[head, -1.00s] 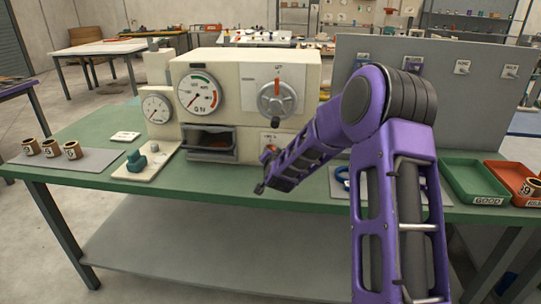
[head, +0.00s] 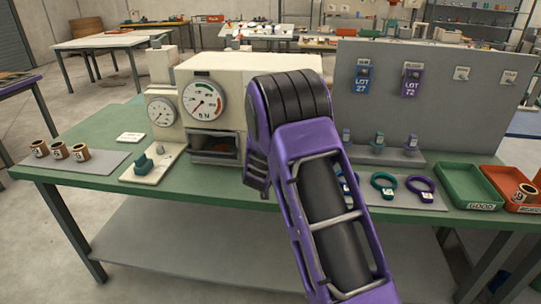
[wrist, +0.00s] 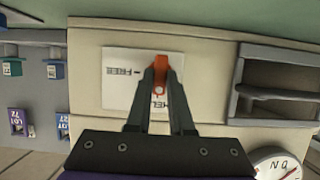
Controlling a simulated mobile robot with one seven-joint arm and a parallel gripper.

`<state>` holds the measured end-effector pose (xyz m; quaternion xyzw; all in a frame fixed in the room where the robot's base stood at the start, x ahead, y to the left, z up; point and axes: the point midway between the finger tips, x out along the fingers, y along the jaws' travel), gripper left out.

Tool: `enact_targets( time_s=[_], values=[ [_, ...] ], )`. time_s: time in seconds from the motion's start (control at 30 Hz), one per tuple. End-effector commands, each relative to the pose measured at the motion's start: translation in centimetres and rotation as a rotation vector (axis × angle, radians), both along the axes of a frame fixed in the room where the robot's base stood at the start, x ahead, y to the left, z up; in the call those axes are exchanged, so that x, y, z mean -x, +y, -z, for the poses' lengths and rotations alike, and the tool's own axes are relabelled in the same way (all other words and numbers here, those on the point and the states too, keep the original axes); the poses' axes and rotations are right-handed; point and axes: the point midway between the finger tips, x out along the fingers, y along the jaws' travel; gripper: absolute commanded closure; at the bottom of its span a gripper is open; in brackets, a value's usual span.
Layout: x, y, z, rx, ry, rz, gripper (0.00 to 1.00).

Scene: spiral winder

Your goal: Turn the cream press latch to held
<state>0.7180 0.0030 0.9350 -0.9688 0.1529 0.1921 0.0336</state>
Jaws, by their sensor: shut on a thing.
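The cream press (head: 240,75) stands on the green bench, largely covered by my arm in the head view. Its front also fills the middle of the wrist view (wrist: 215,75). There, a white plate (wrist: 115,90) carries the word FREE at left and a partly covered HELD label below the latch. The red latch lever (wrist: 161,60) points up in the wrist picture, away from the HELD label. My gripper (wrist: 160,78) is shut on the lever, with a finger on each side.
A slot opening (wrist: 280,85) is beside the plate, and a round gauge (wrist: 277,166) is at lower right. A grey board (head: 435,85) with hanging lot tags stands right of the press. Rings, a green tray (head: 467,183) and an orange tray are on the bench's right.

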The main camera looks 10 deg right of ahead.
Motion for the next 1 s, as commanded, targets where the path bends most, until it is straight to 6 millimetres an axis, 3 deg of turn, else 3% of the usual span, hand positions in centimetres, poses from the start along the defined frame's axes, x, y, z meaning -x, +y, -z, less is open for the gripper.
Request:
enact_targets(
  time_s=[0.53, 0.57, 0.7, 1.0],
  values=[
    [0.02, 0.03, 0.11, 0.022, 0.008, -0.001, 1.0],
    [0.02, 0.03, 0.11, 0.022, 0.008, -0.001, 0.75],
    [0.01, 0.03, 0.1, 0.021, 0.008, -0.001, 0.5],
    [0.08, 0.06, 0.02, 0.02, 0.008, 0.0, 0.5]
  ],
)
